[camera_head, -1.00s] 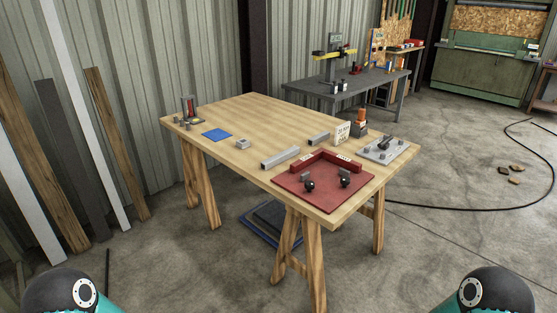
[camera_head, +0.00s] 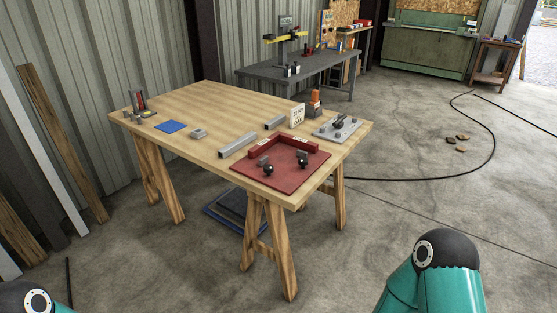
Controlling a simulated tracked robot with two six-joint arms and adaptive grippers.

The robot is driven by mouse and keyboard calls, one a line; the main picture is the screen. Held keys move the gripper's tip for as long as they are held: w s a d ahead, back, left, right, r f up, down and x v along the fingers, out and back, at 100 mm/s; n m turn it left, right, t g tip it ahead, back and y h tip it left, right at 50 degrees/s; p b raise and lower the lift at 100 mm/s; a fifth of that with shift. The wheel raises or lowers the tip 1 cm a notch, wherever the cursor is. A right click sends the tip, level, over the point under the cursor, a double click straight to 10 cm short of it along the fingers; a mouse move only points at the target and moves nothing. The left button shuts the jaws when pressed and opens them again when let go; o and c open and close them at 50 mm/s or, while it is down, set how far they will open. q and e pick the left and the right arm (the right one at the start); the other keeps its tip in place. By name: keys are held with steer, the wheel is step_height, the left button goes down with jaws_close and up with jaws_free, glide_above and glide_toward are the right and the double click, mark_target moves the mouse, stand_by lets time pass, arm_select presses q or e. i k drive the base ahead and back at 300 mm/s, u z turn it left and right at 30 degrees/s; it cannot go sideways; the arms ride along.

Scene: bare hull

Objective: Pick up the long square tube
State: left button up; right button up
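The long square tube (camera_head: 238,145) is a grey metal bar lying on the wooden table (camera_head: 200,100), just behind and left of the red fixture plate (camera_head: 280,172). A shorter grey tube (camera_head: 275,122) lies further right, beyond it. In the head view only rounded teal and black parts of my arms show at the bottom left and bottom right corners. Neither gripper is in the frame, and both visible arm parts are well short of the table.
The table also holds a blue sheet (camera_head: 171,127), a small grey block (camera_head: 198,133), a white card (camera_head: 297,114) and a grey plate with clamps (camera_head: 338,129). A grey workbench (camera_head: 300,68) stands behind. A black cable (camera_head: 430,178) crosses the floor at right.

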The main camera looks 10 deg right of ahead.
mark_target(226, 151)
steer(key=u, duration=0.25)
steer(key=i, duration=1.35)
steer(key=u, duration=0.45)
steer(key=i, duration=0.9)
steer(key=z, duration=0.1)
